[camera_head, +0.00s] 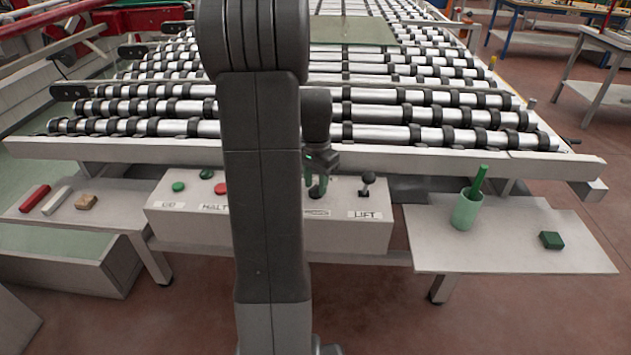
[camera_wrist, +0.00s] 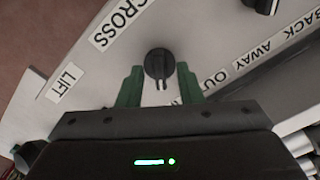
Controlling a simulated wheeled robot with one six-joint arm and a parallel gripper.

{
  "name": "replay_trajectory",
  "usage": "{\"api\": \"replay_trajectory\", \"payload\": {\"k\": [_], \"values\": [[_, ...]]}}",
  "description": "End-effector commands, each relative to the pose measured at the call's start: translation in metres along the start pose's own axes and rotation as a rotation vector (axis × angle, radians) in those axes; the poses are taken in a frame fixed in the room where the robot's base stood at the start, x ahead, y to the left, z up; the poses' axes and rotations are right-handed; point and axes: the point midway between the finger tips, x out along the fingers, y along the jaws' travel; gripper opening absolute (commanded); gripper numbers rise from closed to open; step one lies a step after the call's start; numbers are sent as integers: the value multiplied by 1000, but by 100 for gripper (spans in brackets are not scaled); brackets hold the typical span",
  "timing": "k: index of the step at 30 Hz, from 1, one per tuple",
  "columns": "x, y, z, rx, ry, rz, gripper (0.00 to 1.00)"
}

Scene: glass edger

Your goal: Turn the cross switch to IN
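The cross switch (camera_wrist: 158,62) is a round black knob on the grey panel, beside a label (camera_wrist: 120,22) reading CROSS. A label (camera_wrist: 216,82) reading OUT is partly hidden by my gripper; I see no IN label. In the wrist view my gripper (camera_wrist: 159,74) has its two green fingers apart, one on each side of the knob, with a visible gap to each. Whether the fingertips are down at knob height I cannot tell. In the head view my gripper (camera_head: 318,170) is over the control box (camera_head: 345,235), and the dark knob (camera_head: 317,191) shows just below it.
A LIFT lever (camera_head: 367,184) stands right of the knob. A green button (camera_head: 178,187) and red button (camera_head: 221,188) are to the left. A green cup (camera_head: 467,211) and dark green block (camera_head: 551,240) are on the right shelf. The roller bed (camera_head: 440,115) lies behind.

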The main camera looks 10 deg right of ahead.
Motion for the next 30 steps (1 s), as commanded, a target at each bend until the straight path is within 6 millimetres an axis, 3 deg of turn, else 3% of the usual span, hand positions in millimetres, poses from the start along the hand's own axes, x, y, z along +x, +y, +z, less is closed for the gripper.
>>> {"api": "replay_trajectory", "payload": {"k": [8,21,30], "values": [[-13,0,0,-1,2,-2,33],[-107,-1,-1,0,3,-3,33],[-137,0,0,0,0,0,33]]}}
